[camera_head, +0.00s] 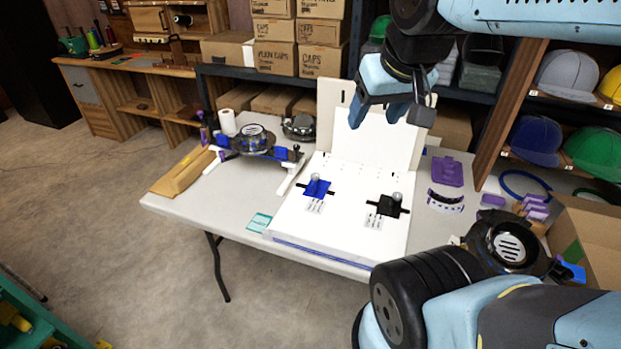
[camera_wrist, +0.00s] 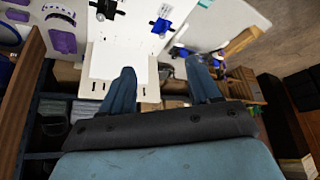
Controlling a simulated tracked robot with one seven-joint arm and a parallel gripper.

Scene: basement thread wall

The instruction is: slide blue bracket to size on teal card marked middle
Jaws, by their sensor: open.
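The blue bracket (camera_head: 317,188) sits on the left part of the white board, with a grey knob on it and a small printed scale below it. It also shows at the top of the wrist view (camera_wrist: 160,26). The teal card (camera_head: 259,222) lies at the table's front edge, left of the board; its marking is too small to read. My gripper (camera_head: 384,118) is open and empty, raised in front of the upright back panel, above and behind the bracket. In the wrist view its fingers (camera_wrist: 160,66) are spread apart, touching nothing.
A black bracket (camera_head: 388,205) with its own knob sits right of the blue one on the white board (camera_head: 340,235). A cap-holding stand (camera_head: 256,142) is at left. Purple parts (camera_head: 447,171) lie at right. Shelves with boxes (camera_head: 320,62) stand behind the table (camera_head: 190,207).

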